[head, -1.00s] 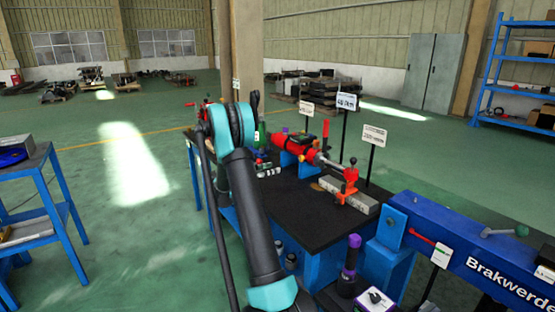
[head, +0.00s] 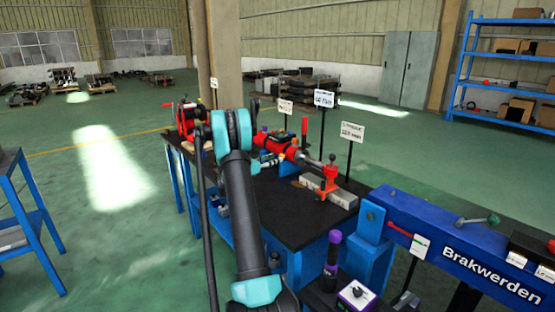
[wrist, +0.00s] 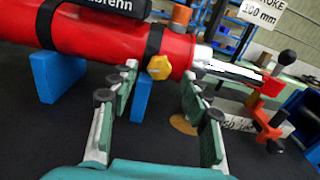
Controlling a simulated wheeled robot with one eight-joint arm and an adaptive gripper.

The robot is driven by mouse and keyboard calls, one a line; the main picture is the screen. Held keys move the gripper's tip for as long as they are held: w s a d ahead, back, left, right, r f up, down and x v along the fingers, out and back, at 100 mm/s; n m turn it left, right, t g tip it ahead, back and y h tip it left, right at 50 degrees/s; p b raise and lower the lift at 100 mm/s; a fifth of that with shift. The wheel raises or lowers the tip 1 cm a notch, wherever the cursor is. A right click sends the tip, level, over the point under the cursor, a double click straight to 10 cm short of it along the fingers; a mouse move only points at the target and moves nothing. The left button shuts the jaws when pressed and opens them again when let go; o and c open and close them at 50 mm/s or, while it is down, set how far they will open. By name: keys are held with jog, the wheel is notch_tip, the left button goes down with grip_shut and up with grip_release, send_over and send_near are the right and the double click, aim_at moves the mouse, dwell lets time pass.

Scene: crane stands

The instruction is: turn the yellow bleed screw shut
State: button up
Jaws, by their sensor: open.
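The yellow bleed screw (wrist: 159,67) is a small lobed knob on the lower side of the red cylinder (wrist: 95,35), next to a black strap. In the wrist view my gripper (wrist: 160,85) is open, with its fingers spread left and right of the screw's line; it appears short of the screw and not gripping it. The screw is too small to make out surely there, and my fingertips are hidden behind my arm.
Blue supports (wrist: 57,77) hold the cylinder above the black bench top (head: 285,205). A silver rod leads to a red clamp (head: 329,178) on a grey block. Sign posts stand behind. A blue beam (head: 450,245) is at the right, and a purple-topped black tool (head: 332,255) stands in front.

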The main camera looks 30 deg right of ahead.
jog(key=shift+w+d, duration=0.1)
jog(key=shift+d, duration=1.3)
grip_shut()
jog(key=shift+m, duration=0.3)
jog(key=m, duration=1.3)
jog(key=shift+f, duration=0.15)
